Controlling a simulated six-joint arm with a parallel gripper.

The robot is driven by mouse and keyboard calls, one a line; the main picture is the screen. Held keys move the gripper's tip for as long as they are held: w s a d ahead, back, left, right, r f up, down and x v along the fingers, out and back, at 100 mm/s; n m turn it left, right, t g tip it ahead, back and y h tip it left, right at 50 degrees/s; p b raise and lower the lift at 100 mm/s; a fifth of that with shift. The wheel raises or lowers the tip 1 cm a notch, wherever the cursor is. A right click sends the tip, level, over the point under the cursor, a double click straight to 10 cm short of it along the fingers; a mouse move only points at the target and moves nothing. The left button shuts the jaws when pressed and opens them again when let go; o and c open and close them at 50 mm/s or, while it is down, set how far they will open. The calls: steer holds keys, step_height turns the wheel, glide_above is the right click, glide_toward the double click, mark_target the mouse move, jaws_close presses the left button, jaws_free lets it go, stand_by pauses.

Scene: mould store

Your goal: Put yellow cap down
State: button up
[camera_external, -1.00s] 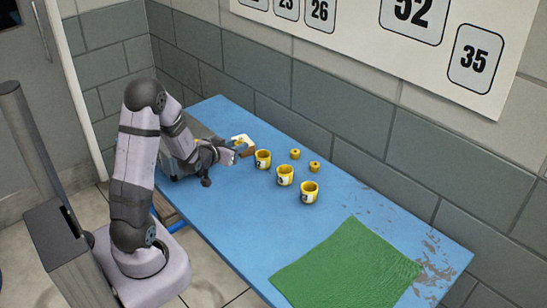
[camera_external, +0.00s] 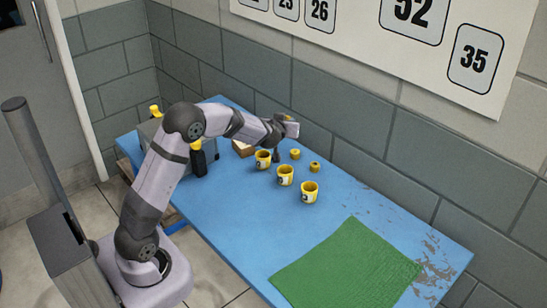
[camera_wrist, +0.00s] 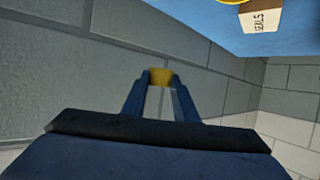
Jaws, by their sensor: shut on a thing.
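My gripper (camera_external: 290,123) is raised above the far side of the table, near the wall. It is shut on a yellow cap, which shows between the fingertips in the wrist view (camera_wrist: 160,76); the gripper (camera_wrist: 160,84) points towards the wall there. Two other yellow caps (camera_external: 295,154) (camera_external: 315,167) lie on the blue table below and to the right. Three yellow cups with white labels stand in a row in front of them: a left one (camera_external: 263,159), a middle one (camera_external: 286,175) and a right one (camera_external: 310,192).
A small brown box (camera_external: 243,149) stands left of the cups; its white label shows in the wrist view (camera_wrist: 263,20). A grey case (camera_external: 208,163) with yellow parts is at the table's left end, partly behind my arm. A green mat (camera_external: 347,272) lies at the front right. The table's middle is clear.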

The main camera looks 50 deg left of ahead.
steer(key=w+d+f+b, duration=0.2)
steer(key=w+d, duration=0.2)
steer(key=d, duration=0.6)
glide_above(339, 189)
step_height(339, 189, down, 3)
steer(key=shift+d+f+b, duration=0.1)
steer(key=shift+f+b, duration=0.5)
steer(key=shift+f, duration=4.65)
steer(key=shift+f, duration=0.1)
